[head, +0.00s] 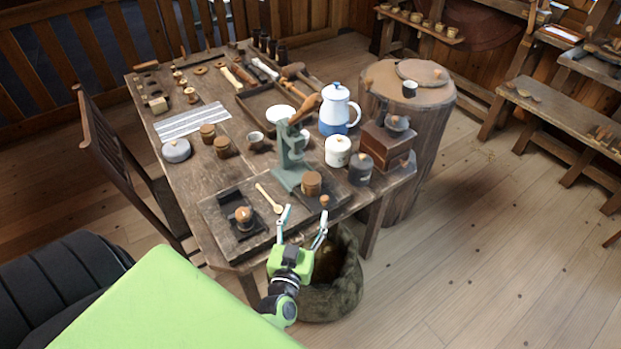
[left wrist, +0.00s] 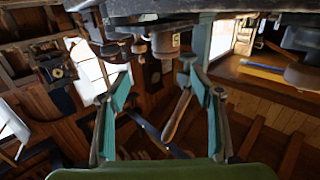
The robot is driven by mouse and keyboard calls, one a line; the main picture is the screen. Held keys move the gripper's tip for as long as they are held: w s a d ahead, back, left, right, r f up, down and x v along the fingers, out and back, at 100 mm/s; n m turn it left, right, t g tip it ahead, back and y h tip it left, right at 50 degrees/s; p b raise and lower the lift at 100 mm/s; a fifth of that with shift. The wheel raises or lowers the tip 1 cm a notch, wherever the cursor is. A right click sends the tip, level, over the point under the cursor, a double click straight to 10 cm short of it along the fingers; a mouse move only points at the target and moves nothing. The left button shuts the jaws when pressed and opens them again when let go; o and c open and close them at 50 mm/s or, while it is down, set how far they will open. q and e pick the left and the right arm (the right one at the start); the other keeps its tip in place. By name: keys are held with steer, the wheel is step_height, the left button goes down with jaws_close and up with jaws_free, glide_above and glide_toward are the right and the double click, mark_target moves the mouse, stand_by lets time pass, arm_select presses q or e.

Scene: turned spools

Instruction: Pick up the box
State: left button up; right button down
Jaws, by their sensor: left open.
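A dark reddish-brown wooden box (head: 383,150) stands near the right end of the table in the head view, with a rounded dark piece on its top. My left gripper (head: 303,213) is at the table's front edge, below and left of the box and apart from it. Its two fingers are spread and nothing is between them. In the left wrist view the same gripper (left wrist: 158,75) shows open fingers; I cannot pick out the box there. My right gripper is not in view.
A green press (head: 290,158), a dark canister (head: 361,169), a white canister (head: 338,151) and a blue-white pot (head: 338,110) crowd around the box's left side. A wooden stump (head: 432,120) stands behind it. A sack (head: 343,290) sits below my gripper. Open floor lies right.

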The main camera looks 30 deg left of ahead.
arm_select(q)
steer(key=b, duration=0.3)
glide_toward(311, 177)
steer(key=x, duration=0.4)
steer(key=shift+w+d+r, duration=0.1)
steer(key=shift+w+d, duration=0.15)
steer(key=shift+w, duration=0.15)
steer(key=x, duration=0.1)
steer(key=b+x, duration=0.1)
steer(key=x, duration=0.1)
steer(key=b+x, duration=0.1)
steer(key=x, duration=0.1)
steer(key=shift+a, duration=0.35)
steer(key=shift+c, duration=0.7)
steer(key=c, duration=1.1)
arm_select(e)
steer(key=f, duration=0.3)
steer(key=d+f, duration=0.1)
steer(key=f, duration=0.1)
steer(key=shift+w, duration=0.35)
